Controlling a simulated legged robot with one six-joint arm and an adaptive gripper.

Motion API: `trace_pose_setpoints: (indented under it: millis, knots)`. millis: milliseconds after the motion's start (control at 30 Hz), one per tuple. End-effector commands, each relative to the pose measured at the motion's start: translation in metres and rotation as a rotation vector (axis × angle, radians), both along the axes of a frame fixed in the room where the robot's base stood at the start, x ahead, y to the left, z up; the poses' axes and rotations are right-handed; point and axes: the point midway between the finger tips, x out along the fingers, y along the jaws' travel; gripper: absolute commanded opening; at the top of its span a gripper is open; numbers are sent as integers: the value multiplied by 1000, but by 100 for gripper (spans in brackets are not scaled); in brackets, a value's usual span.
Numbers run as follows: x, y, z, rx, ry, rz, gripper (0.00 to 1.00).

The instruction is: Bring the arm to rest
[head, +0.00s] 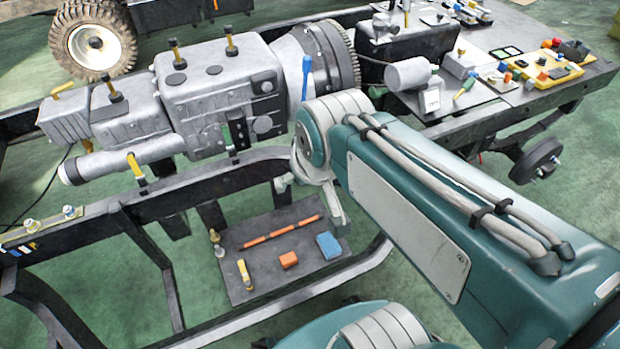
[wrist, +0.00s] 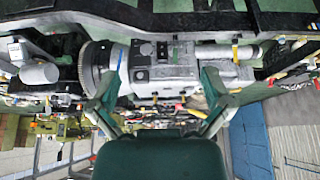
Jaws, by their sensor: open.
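My gripper (wrist: 162,88) shows in the wrist view with its two green fingers spread wide apart. Nothing is between them. Beyond the fingers is the grey gearbox (wrist: 170,68), seen upside down; the gap between fingers and gearbox cannot be judged. In the head view my teal arm reaches from the lower right toward the middle. Its forearm and rounded joint hide most of the gripper there.
A black chassis frame (head: 95,222) surrounds the gearbox. A low dark board (head: 265,262) holds an orange rod, an orange block and a blue block. A bench (head: 470,125) at upper right carries tools and a yellow tray (head: 545,72). A wheel (head: 92,42) stands at upper left.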

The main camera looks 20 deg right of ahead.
Motion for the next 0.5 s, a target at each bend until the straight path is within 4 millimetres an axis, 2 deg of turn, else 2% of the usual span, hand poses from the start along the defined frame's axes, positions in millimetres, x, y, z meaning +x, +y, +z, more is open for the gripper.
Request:
trace_pose_setpoints:
  millis: [33,100,200,500]
  knots:
    - [-13,0,5,-1,-20,0,100]
    - [-25,0,7,-1,-31,-2,100]
    - [-36,0,8,-1,-39,-2,100]
    - [-39,0,8,-1,-40,-2,100]
